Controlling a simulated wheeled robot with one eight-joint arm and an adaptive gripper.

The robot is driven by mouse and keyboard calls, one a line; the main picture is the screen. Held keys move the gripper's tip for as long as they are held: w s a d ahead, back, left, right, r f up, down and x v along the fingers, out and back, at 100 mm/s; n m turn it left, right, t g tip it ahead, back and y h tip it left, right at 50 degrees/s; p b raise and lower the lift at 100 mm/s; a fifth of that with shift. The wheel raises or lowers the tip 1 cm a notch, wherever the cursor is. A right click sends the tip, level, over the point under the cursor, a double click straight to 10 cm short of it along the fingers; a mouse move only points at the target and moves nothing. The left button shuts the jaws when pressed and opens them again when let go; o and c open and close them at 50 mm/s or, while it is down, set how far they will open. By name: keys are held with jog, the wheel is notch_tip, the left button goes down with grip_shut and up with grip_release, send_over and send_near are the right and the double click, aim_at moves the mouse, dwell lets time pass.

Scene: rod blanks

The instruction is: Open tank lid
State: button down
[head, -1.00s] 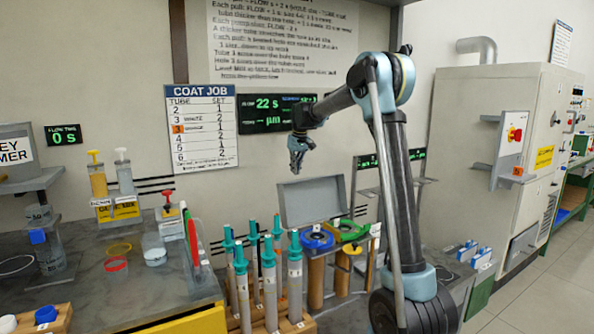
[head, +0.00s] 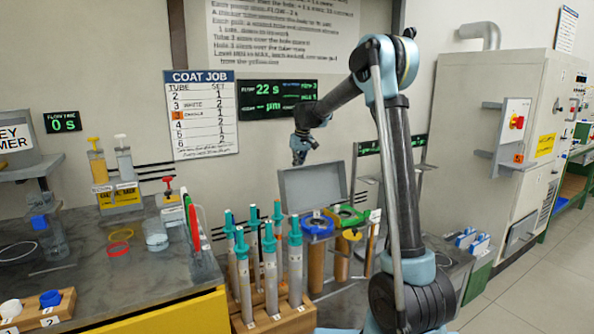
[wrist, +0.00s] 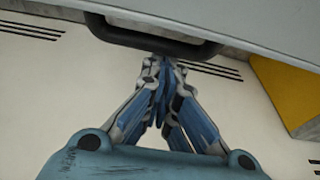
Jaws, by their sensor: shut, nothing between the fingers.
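A grey panel, which looks like the tank lid (head: 312,188), stands tilted up against the wall behind the blue and green rings in the head view. In the wrist view a grey panel (wrist: 240,25) fills the top, with a dark bar handle (wrist: 150,38) along its edge. My gripper (head: 299,161) is at the panel's upper edge in the head view. In the wrist view my gripper (wrist: 160,62) is shut and empty, its fingertips right at the handle's lower side. I cannot tell whether they touch it. The tank's inside is hidden.
Several grey tubes with teal tops stand in a wooden rack (head: 280,318) in front. A blue ring (head: 317,226) and a green ring (head: 350,216) sit on posts before the panel. A yellow block (wrist: 290,95) shows at right in the wrist view.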

jog(key=shift+s, duration=0.1)
dwell(0.3)
jog(key=shift+s+d+r+t+y, duration=0.35)
jog(key=shift+s+d+r+t, duration=0.15)
jog(key=shift+s+r, duration=0.2)
jog(key=shift+s+d+r+t+y, duration=0.35)
jog(key=shift+s+d+r+t, duration=0.2)
jog(key=shift+s, duration=0.1)
jog(key=shift+s+d+r, duration=0.4)
jog(key=shift+s+r, duration=0.05)
jog(key=shift+s, duration=0.15)
jog(key=shift+s+d+r, duration=0.35)
jog(key=shift+s+r, duration=0.1)
jog(key=shift+s, duration=0.15)
